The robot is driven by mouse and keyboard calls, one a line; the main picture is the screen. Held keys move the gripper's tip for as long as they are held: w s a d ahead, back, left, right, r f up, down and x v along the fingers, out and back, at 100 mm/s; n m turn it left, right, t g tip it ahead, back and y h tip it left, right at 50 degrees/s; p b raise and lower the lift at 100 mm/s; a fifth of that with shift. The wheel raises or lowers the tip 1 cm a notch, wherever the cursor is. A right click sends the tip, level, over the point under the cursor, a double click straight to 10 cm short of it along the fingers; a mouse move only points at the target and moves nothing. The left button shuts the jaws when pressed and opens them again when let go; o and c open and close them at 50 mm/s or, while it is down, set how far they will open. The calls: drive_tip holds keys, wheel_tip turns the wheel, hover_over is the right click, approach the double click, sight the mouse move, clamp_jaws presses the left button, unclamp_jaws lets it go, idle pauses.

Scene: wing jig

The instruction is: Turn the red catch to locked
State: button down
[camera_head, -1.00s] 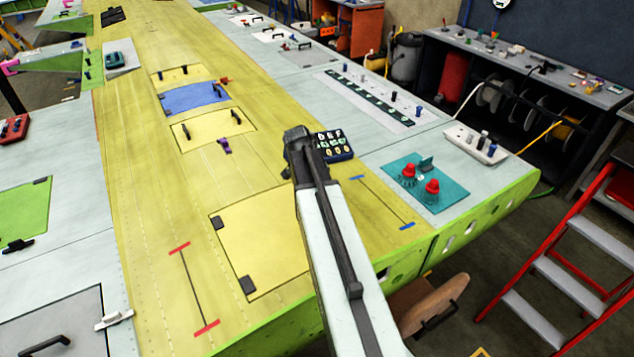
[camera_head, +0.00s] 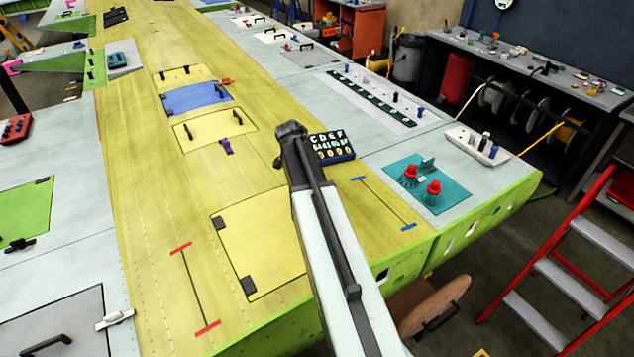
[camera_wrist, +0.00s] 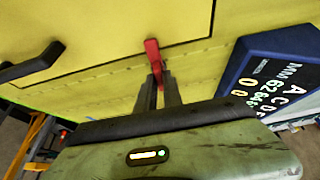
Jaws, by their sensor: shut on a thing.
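The red catch (camera_wrist: 152,50) shows in the wrist view on the yellow surface, at the dark edge line of a yellow panel (camera_wrist: 100,30). Its upper end overlaps that line and its lower end lies between the fingertips of my gripper (camera_wrist: 159,83). The fingers are close together, shut on the catch. In the head view my arm reaches over the wing, and its end (camera_head: 290,138) is beside the dark blue display box. There the red catch and the fingers are hidden behind my arm.
The dark blue display box (camera_head: 332,148) stands close to the right of my gripper, and shows large in the wrist view (camera_wrist: 275,75). A black handle (camera_wrist: 32,64) is at left there. A teal plate (camera_head: 440,203) with red knobs lies farther right on the wing.

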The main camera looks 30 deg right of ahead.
drive_tip(key=c, duration=1.5)
unclamp_jaws()
drive_tip(key=p+v, duration=0.7)
drive_tip(key=shift+a+r, duration=0.2)
drive_tip(key=shift+r, duration=0.15)
